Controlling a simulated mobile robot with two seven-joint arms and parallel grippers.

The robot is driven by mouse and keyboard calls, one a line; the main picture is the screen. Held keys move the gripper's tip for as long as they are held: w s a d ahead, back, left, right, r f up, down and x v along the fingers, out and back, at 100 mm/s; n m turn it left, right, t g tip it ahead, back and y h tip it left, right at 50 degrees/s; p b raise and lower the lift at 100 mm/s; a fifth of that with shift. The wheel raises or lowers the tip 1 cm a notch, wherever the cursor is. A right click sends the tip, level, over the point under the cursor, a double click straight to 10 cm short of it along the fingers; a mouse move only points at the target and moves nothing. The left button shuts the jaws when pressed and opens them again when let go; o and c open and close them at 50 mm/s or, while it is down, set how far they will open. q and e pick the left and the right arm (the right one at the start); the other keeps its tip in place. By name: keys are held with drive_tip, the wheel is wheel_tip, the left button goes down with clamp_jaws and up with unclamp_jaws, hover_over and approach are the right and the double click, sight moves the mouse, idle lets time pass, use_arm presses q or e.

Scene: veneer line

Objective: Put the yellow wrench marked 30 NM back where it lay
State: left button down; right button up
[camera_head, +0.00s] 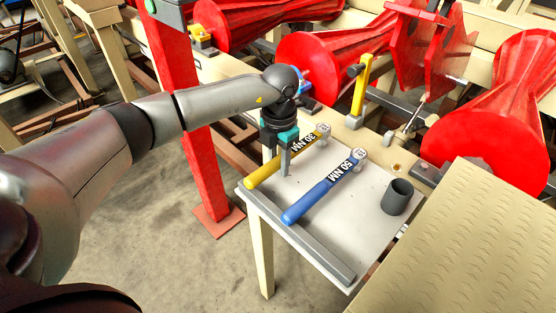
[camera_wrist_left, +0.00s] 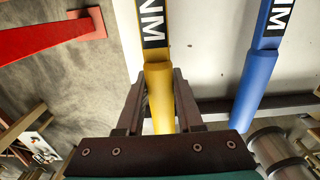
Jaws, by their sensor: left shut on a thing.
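The yellow wrench (camera_head: 264,174) marked 30 NM is over the left part of a small white-topped table (camera_head: 340,232). My left gripper (camera_head: 285,168) points down and is shut on its yellow handle. In the left wrist view the handle (camera_wrist_left: 159,90) runs between the two fingers (camera_wrist_left: 160,100), with part of the black label showing. I cannot tell whether the wrench touches the table top. A blue wrench (camera_head: 308,203) marked 50 NM lies to its right, roughly parallel, and also shows in the left wrist view (camera_wrist_left: 258,80). My right gripper is not in view.
A dark grey cup (camera_head: 397,197) stands at the table's right side. A grey ledge (camera_head: 302,243) runs along the front edge. A red post (camera_head: 187,130) stands left of the table. A yellow upright tool (camera_head: 361,86) and red machine parts are behind.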

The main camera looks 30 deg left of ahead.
use_arm(q)
drive_tip(key=shift+f+b, duration=0.4)
drive_tip(key=shift+f, duration=0.15)
idle(0.4)
drive_tip(key=shift+c, duration=2.4)
unclamp_jaws()
drive_tip(key=shift+r+p, duration=3.2)
drive_tip(key=shift+r, duration=0.85)
drive_tip(key=shift+f, duration=0.1)
